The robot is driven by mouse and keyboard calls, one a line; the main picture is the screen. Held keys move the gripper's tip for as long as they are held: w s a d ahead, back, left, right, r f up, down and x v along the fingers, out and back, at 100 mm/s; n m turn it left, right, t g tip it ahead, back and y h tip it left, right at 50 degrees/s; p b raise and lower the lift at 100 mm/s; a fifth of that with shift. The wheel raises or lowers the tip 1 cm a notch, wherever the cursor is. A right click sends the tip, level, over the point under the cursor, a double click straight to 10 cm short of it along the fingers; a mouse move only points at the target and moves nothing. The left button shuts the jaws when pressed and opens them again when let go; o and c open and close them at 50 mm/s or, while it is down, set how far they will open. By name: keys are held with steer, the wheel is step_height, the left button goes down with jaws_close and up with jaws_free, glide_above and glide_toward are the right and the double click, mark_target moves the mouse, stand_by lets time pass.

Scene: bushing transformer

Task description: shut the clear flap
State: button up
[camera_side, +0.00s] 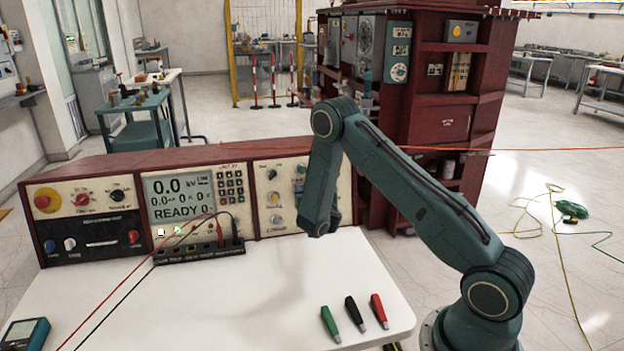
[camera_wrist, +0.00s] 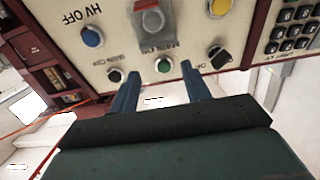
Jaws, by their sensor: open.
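My gripper (camera_wrist: 160,83) shows in the wrist view with its two blue fingers apart and nothing between them. The fingers point at the panel's control face, near a green button (camera_wrist: 163,65). In the side view my arm hangs in front of the panel's right end and hides part of that face; the fingers cannot be made out there.
The control panel (camera_side: 165,158) stands along the back of the white table (camera_side: 230,300). A black knob (camera_wrist: 218,57) and a blue button (camera_wrist: 92,36) flank the fingers. Green, black and red probes (camera_side: 352,313) lie at the table's front right. Red and black leads cross the left side.

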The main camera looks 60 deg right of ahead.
steer(key=s+a+r, duration=0.3)
steer(key=r, duration=0.4)
steer(key=shift+s+r, duration=0.15)
steer(key=shift+r, duration=0.1)
stand_by(0.6)
stand_by(0.4)
steer(key=s+a+r+m+g+y, duration=0.25)
steer(key=s+a+r+g, duration=0.3)
steer(key=s+r, duration=0.35)
steer(key=s+a+r+n+y, duration=0.2)
steer(key=s+a+n+y, duration=0.2)
steer(key=s+a, duration=0.6)
steer(key=s+a+r+n+y, duration=0.2)
steer(key=s+a+n+y, duration=0.3)
steer(key=s+a, duration=0.5)
steer(key=shift+a+n+g, duration=0.2)
steer(key=shift+n+g, duration=0.15)
steer(key=shift+n, duration=0.9)
